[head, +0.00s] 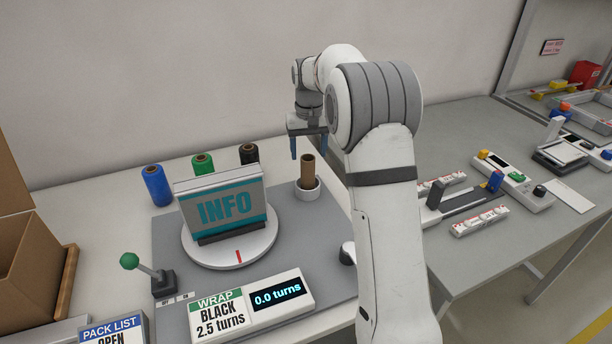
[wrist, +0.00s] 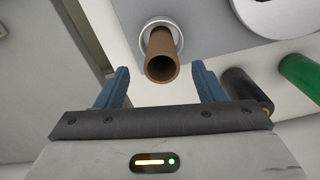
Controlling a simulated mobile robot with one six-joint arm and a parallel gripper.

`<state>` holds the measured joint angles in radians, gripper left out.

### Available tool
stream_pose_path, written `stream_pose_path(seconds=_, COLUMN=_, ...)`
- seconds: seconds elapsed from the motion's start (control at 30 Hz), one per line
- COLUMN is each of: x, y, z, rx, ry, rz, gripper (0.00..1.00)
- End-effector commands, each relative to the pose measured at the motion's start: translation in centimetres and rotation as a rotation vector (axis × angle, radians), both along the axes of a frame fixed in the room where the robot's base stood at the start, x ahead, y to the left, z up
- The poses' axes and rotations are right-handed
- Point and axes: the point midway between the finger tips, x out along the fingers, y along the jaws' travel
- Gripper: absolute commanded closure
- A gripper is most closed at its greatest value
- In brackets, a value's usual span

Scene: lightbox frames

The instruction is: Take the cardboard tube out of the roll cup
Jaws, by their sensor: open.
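The brown cardboard tube (head: 307,170) stands upright in the white roll cup (head: 308,192) on the grey mat. In the wrist view the tube (wrist: 161,66) shows its open end, with the cup's rim (wrist: 146,27) around its base. My gripper (head: 309,155) is open and empty, pointing down above and around the height of the tube's top. In the wrist view its blue fingers (wrist: 160,85) stand apart, one to each side of the tube's end, and do not touch it.
Blue (head: 157,185), green (head: 203,164) and black (head: 249,154) rolls stand behind the turntable (head: 265,246), which carries the INFO box (head: 225,209). A lever (head: 163,279) and a WRAP display (head: 250,306) reading 0.0 turns are in front. A cardboard box (head: 30,260) is at left.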

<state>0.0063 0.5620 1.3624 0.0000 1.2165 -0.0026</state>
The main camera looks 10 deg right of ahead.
Motion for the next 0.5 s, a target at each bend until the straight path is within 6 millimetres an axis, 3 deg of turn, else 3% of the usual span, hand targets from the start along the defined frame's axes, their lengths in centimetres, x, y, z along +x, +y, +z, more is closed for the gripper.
stream_pose_path(seconds=0.5, x=0.3, y=0.3, z=-6.6, rx=0.0, ry=0.003, rz=0.001, gripper=0.37)
